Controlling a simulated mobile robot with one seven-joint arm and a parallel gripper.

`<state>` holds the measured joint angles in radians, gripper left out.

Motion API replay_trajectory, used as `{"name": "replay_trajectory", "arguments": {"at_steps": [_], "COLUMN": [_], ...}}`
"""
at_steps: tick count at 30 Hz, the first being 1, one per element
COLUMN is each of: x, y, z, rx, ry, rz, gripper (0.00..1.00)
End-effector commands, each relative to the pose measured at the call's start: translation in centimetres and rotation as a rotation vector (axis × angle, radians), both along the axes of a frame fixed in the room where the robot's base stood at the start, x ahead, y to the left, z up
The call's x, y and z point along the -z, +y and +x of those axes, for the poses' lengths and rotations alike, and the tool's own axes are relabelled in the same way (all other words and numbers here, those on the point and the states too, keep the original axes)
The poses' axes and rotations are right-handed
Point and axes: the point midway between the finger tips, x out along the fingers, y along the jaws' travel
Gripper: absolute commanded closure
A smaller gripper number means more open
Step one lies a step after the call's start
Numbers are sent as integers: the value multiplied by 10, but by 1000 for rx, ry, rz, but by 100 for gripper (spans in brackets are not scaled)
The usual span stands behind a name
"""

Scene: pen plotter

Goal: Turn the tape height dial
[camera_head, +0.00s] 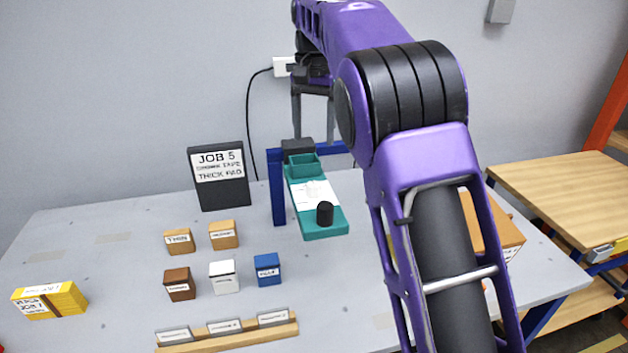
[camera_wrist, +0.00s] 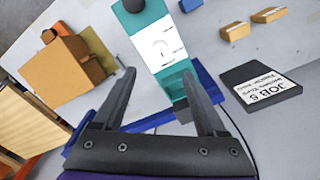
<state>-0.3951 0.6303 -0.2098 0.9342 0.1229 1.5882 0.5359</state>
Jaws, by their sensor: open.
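The teal pen plotter unit (camera_head: 325,228) stands on the table in a blue frame. A black round knob (camera_head: 325,212), likely the tape height dial, stands up at its near end. The knob also shows at the top edge of the wrist view (camera_wrist: 134,5), partly cut off. A white panel (camera_wrist: 165,45) with a curved mark lies behind it on the unit; the mark is too small to read. My gripper (camera_wrist: 159,74) is open and empty, its fingers either side of the unit in the wrist view. In the head view my gripper (camera_head: 313,115) hangs over the unit's far end, apart from the knob.
A dark sign (camera_head: 221,187) reads JOB 5, brown tape, thick pad. Small labelled blocks stand left of the unit, including a brown one (camera_head: 179,285), a white one (camera_head: 224,277) and a blue one (camera_head: 268,270). A wooden rack (camera_head: 235,340) lies in front.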

Motion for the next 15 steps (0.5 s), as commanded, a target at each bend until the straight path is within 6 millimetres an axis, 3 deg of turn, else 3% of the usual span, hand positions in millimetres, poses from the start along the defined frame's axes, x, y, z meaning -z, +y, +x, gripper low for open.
{"name": "replay_trajectory", "arguments": {"at_steps": [1, 6, 15], "x": [16, 53, 106], "y": [0, 0, 0], "z": [-1, -1, -1], "rx": [0, -2, 0], "ry": [3, 3, 2], "rz": [-1, 0, 1], "gripper": [26, 26, 26]}}
